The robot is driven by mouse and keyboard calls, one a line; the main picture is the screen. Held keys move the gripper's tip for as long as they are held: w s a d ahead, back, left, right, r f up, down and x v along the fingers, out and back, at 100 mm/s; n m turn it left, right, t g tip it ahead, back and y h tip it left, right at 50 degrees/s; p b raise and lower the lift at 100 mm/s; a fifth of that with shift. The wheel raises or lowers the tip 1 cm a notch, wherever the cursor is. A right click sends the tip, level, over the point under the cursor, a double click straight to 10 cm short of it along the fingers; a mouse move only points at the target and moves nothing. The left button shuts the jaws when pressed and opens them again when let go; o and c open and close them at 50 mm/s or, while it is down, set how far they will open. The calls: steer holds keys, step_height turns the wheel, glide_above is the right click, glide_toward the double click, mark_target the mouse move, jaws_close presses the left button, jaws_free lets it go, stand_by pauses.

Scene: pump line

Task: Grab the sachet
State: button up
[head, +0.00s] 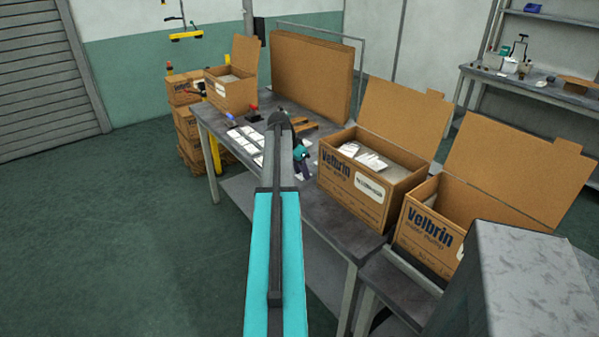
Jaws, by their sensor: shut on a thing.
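My gripper (303,172) is at the end of my arm, low over the workbench, just left of the nearer open Velbrin box on it. It is small and partly hidden by my arm. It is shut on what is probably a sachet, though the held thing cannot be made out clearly. Several flat white packets (246,141) lie on the bench left of my arm. White sachets (371,161) also lie on top of the grey filling in the open Velbrin box (351,197).
The workbench (223,124) also bears a smaller open box (231,93) at its far end and large brown cardboard sheets (312,75) along the back. Another open Velbrin box (427,234) stands nearer, at right. The green floor (110,240) at left is clear.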

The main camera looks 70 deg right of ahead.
steer(key=s+a, duration=0.1)
steer(key=a, duration=0.2)
steer(key=s+a+b, duration=0.1)
steer(key=s+a, duration=0.1)
steer(key=a, duration=0.2)
steer(key=s+a+r+b, duration=0.1)
steer(key=a, duration=0.3)
steer(key=shift+s+a+r, duration=0.1)
steer(key=shift+s+a, duration=0.05)
steer(key=shift+s, duration=0.2)
stand_by(0.4)
